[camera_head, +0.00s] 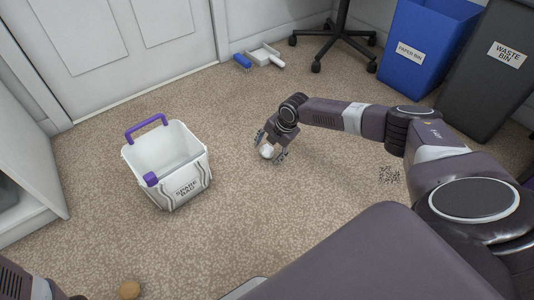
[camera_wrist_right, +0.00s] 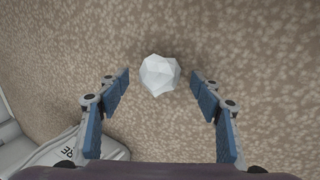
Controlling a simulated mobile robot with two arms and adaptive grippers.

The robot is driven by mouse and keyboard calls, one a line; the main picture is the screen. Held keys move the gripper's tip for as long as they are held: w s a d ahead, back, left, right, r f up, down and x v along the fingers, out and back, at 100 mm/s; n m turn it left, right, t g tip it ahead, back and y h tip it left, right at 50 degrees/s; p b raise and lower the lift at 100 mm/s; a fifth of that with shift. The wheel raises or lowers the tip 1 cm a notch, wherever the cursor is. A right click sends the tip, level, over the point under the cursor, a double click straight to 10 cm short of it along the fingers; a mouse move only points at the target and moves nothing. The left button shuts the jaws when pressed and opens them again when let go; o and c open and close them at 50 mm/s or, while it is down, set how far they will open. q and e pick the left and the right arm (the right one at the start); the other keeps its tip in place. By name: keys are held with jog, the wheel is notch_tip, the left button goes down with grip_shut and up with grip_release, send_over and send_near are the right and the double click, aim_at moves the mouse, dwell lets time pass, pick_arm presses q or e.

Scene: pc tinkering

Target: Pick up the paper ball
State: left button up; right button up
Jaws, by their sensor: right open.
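The paper ball (camera_head: 267,151) is a white crumpled ball on the beige carpet. In the head view my right gripper (camera_head: 270,154) is over it, with a finger at either side. In the right wrist view the paper ball (camera_wrist_right: 160,75) lies centred just beyond the fingertips of my right gripper (camera_wrist_right: 160,78). The blue-padded fingers are spread wide, with gaps between them and the ball. The gripper is open and empty. Part of my left arm shows at the bottom left corner of the head view, but its gripper is not visible.
A white spare bag basket (camera_head: 180,190) with purple handles stands left of the right gripper. A blue paper bin (camera_head: 410,75) and a dark waste bin (camera_head: 490,90) stand at the upper right. A dustpan (camera_head: 262,57), brush (camera_head: 242,62) and wheeled chair base (camera_head: 335,45) are behind.

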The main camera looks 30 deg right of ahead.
jog(key=c, duration=0.9)
jog(key=shift+r, duration=0.1)
jog(key=shift+c, duration=0.2)
